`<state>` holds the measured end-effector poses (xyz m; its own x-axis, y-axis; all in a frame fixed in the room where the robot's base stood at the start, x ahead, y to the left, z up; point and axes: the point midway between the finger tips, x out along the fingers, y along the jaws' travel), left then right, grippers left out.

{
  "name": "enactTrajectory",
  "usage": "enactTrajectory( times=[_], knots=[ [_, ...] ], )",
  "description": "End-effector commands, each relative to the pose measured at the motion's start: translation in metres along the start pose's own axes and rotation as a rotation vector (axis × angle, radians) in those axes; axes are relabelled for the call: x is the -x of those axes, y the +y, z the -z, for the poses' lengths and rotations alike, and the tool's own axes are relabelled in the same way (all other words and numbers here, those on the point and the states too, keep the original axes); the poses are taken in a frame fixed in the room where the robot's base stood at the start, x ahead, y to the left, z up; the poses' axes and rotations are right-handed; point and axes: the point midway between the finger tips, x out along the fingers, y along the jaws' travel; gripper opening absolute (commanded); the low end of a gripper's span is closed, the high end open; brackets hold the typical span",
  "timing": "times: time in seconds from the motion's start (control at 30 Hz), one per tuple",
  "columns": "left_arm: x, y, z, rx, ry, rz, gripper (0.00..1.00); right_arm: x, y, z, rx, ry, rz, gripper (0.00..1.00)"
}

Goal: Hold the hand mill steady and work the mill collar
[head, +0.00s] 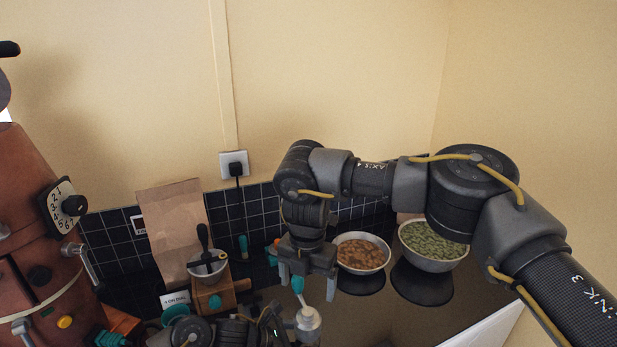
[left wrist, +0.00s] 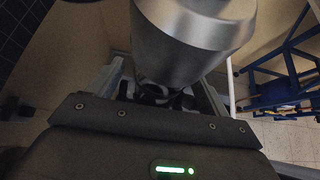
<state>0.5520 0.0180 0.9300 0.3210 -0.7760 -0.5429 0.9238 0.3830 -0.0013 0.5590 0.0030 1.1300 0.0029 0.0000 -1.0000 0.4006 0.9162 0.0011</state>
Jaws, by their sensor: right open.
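The hand mill (head: 308,319) shows at the bottom middle of the head view as a pale metal top with a teal knob on its crank. In the left wrist view its metal body (left wrist: 195,40) fills the top, between the fingers of my left gripper (left wrist: 160,92), which looks shut on it. The lower part of the mill is hidden in the head view. My right gripper (head: 308,281) points down just above the mill, open, with its fingers on either side of the teal knob. I cannot tell whether it touches the mill.
A bowl of brown beans (head: 362,252) and a bowl of green beans (head: 434,246) stand right of my right gripper. A wooden grinder (head: 214,297), a paper bag (head: 172,222) and a label card (head: 175,298) stand to the left. An orange-brown machine (head: 30,200) fills the far left.

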Motion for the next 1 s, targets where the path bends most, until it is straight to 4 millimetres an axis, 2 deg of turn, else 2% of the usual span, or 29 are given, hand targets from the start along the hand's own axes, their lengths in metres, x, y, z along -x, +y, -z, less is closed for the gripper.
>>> enactTrajectory(
  times=[0.27,0.37,0.47,0.8,1.0],
  knots=[
    [0.001,0.000,-0.001,-0.001,-0.002,0.000,0.81,0.000,0.000,0.000,0.000,0.000,0.000,0.85],
    [0.008,0.001,-0.001,-0.001,-0.002,-0.002,0.81,0.000,0.000,0.000,0.000,0.000,0.000,0.85],
    [0.022,0.002,-0.001,-0.003,-0.002,-0.002,0.81,0.000,0.000,0.000,0.000,0.000,0.000,0.85],
    [0.092,0.002,0.000,-0.003,-0.001,-0.002,0.81,0.000,0.000,0.000,0.000,0.000,0.000,0.85],
    [0.115,0.001,0.000,-0.001,-0.001,0.000,0.81,0.000,0.000,0.000,0.000,0.000,0.000,0.85]
  ],
)
